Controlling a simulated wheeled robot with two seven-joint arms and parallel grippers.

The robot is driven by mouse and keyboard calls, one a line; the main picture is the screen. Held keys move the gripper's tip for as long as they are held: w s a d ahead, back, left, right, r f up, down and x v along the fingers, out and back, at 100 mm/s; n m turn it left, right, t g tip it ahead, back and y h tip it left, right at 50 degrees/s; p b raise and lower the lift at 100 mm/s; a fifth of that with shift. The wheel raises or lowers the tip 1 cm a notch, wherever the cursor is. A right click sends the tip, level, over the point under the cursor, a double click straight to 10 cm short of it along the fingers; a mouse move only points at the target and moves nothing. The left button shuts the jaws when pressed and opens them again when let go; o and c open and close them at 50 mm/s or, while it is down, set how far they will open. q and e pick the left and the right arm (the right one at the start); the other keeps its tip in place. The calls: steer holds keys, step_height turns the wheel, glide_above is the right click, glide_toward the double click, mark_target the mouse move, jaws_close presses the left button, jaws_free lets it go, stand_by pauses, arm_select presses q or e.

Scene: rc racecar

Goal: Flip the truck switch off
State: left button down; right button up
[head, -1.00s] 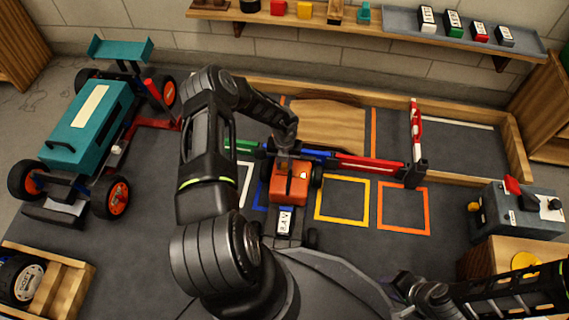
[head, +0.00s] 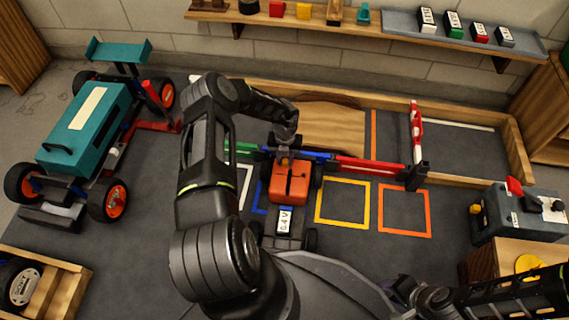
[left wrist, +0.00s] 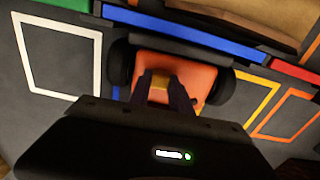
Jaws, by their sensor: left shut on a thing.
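The orange truck (head: 291,186) with dark wheels sits on the dark mat, with a white-labelled battery (head: 285,220) in its bed. My left gripper (head: 284,157) reaches down at the end of the truck away from me. In the left wrist view its two dark fingers (left wrist: 163,88) are shut on a small yellow piece (left wrist: 159,85) at the orange body; I cannot tell for sure that this is the switch. The fingers and wrist housing hide part of the truck. My right gripper is outside the view; only part of my right arm shows at the lower right.
A teal racecar (head: 90,125) stands at the left. A blue and red barrier (head: 365,164) lies just beyond the truck, before a wooden ramp (head: 330,125). A grey box with a red lever (head: 518,212) stands right. The yellow (head: 342,222) and orange (head: 403,232) outlined squares are empty.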

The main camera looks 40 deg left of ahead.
mark_target(285, 161)
arm_select(q)
steer(key=c, duration=1.2)
jaws_free()
steer(key=shift+o, duration=0.2)
steer(key=shift+r, duration=0.1)
step_height(285, 161, up, 8)
steer(key=p, duration=0.3)
steer(key=shift+f+p, duration=0.2)
steer(key=shift+p, duration=0.2)
steer(key=shift+d, duration=0.1)
